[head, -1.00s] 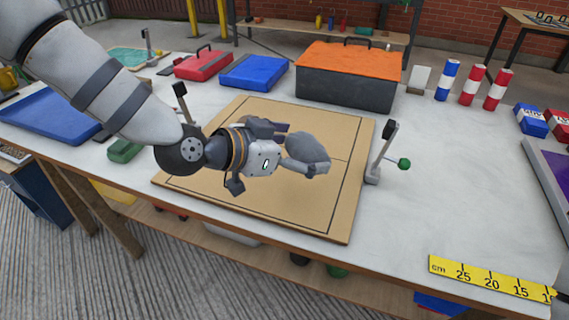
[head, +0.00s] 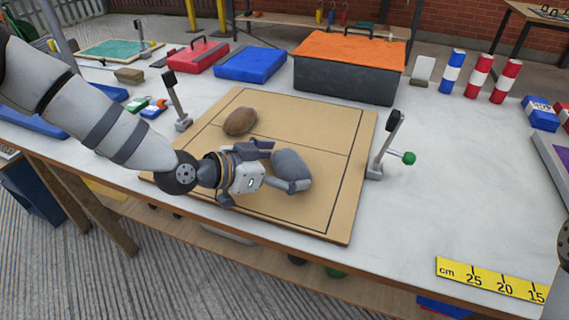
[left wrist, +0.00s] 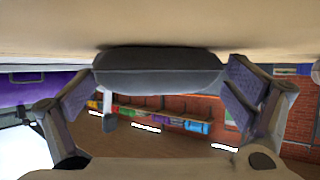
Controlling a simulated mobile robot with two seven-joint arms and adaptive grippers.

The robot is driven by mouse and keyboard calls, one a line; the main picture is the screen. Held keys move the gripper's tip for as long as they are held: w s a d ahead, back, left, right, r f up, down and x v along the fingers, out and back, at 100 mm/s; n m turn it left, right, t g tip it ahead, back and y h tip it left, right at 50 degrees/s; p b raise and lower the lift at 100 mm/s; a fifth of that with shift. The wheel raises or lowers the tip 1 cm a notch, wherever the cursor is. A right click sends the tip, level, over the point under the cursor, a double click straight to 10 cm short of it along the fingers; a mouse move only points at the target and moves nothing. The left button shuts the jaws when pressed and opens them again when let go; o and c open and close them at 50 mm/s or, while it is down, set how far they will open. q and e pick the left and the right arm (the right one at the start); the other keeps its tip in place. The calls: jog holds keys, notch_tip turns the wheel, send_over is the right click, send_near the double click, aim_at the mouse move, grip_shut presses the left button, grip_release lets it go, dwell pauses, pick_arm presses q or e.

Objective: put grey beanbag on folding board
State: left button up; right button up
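The grey beanbag (head: 291,168) is between the fingers of my left gripper (head: 276,170), over the front middle of the tan folding board (head: 300,222). In the left wrist view the grey beanbag (left wrist: 158,72) spans the space between both finger pads, and my left gripper (left wrist: 160,88) looks shut on it. There the beanbag appears against or very close to the board surface (left wrist: 160,25), with a dark shadow along its edge. My right gripper is not in view.
A brown beanbag (head: 240,121) lies on the board behind my left gripper. Upright levers stand left (head: 175,100) and right (head: 385,148) of the board. An orange-topped box (head: 348,68) is behind it. The table to the right is mostly clear.

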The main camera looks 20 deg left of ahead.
pick_arm(q)
jog(key=shift+r, duration=0.25)
jog(key=p+v, duration=0.1)
jog(key=v, duration=0.2)
jog(key=p+v, duration=0.1)
jog(key=v, duration=0.3)
jog(key=p+v, duration=0.1)
jog(key=v, duration=0.3)
jog(key=shift+r, duration=0.4)
jog(key=shift+s+a+p, duration=0.2)
jog(key=shift+s+p, duration=0.1)
jog(key=shift+s, duration=0.05)
jog(key=shift+s+f, duration=0.1)
jog(key=shift+f, duration=0.2)
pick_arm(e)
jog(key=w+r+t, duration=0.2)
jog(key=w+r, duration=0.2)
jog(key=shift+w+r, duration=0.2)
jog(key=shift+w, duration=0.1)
